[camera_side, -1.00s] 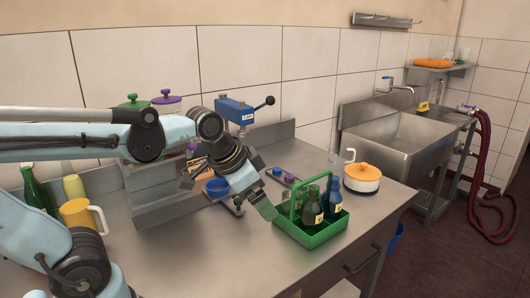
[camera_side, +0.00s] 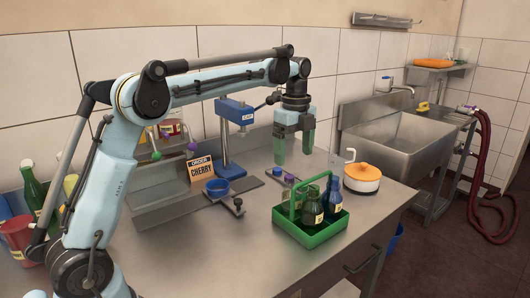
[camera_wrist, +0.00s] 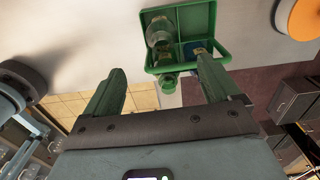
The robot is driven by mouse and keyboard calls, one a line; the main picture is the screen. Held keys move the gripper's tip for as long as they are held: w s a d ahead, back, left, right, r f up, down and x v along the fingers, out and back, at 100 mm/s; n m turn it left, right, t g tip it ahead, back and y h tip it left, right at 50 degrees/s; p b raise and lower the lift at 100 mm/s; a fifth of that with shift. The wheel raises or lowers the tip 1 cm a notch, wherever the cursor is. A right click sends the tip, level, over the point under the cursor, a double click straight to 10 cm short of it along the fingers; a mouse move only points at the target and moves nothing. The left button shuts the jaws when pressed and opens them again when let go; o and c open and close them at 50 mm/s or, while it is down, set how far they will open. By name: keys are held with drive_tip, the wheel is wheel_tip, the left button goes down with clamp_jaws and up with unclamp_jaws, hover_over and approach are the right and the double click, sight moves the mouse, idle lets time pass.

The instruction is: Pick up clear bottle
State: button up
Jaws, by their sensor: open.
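My gripper (camera_side: 294,148) is open and empty, pointing down above the back of the steel counter, behind and above the green caddy (camera_side: 310,236). Bottles stand in the caddy, a dark green one (camera_side: 312,208) with a pale label and a blue one (camera_side: 333,198). In the wrist view, a pale see-through bottle (camera_wrist: 160,30) shows in the caddy's left compartment, beyond my fingertips. A greenish round shape (camera_wrist: 168,82) shows at the caddy's near edge, between the fingers. I cannot clearly match the see-through bottle to one in the side view.
A white pot with an orange lid (camera_side: 362,178) stands right of the caddy. The front middle counter is bare.

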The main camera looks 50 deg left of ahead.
drive_tip(key=shift+w+a+f, duration=0.1)
drive_tip(key=shift+f, duration=0.55)
wheel_tip(320, 180, down, 6)
drive_tip(key=shift+r, duration=0.1)
drive_tip(key=shift+w+a+f, duration=0.1)
drive_tip(key=shift+a+f, duration=0.05)
drive_tip(key=shift+f, duration=1.15)
drive_tip(key=shift+w+a+f, duration=0.1)
drive_tip(key=shift+f, duration=1.2)
drive_tip(key=shift+c, duration=0.5)
drive_tip(key=shift+s, duration=0.1)
drive_tip(key=c, duration=1.1)
drive_tip(key=shift+r, duration=0.1)
wheel_tip(320, 180, up, 18)
drive_tip(key=shift+f, duration=0.1)
